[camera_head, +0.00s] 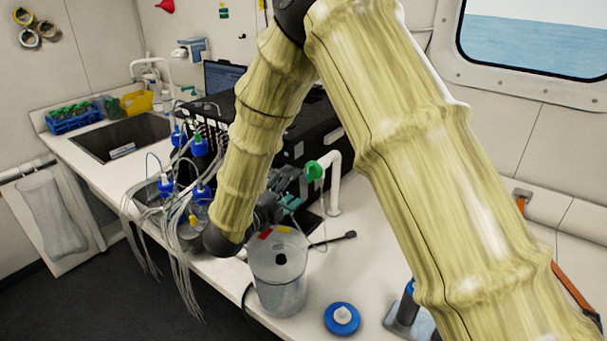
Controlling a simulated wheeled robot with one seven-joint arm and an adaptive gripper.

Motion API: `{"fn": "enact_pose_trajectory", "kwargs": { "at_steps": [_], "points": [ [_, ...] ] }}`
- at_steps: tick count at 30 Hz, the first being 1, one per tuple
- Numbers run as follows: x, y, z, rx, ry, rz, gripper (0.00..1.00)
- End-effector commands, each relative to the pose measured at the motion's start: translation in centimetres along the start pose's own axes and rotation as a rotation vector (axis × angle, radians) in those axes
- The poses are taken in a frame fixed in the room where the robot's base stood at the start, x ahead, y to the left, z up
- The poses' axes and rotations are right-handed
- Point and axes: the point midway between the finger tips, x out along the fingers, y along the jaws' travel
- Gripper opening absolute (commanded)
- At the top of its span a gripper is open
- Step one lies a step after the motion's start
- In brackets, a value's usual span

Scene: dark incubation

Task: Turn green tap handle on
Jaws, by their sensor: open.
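A bright green tap handle (314,171) sits on a white bent tap (334,182) at the bench, right of centre. My arm in its yellowish sleeve reaches down from the top, bends at the lower left, and ends in my gripper (289,187), which is small and partly hidden among dark parts. The gripper is open and just left of the green handle. I cannot tell whether a finger touches the handle.
Bottles with blue caps (166,187) and many tubes crowd the left. A black box (318,118) stands behind. A sink (120,137) is farther left.

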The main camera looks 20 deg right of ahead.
Motion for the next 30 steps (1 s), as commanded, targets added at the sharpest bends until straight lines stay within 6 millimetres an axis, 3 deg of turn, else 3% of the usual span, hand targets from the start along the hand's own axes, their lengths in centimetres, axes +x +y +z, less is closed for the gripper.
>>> {"fn": "enact_pose_trajectory", "kwargs": {
  "at_steps": [15, 28, 30],
  "points": [
    [6.2, -0.1, 0.2, -0.002, -0.001, 0.001, 0.71],
    [7.1, 0.1, 0.2, -0.002, -0.003, 0.001, 0.71],
    [7.1, 0.1, 0.2, -0.002, -0.003, 0.001, 0.62]
  ]
}}
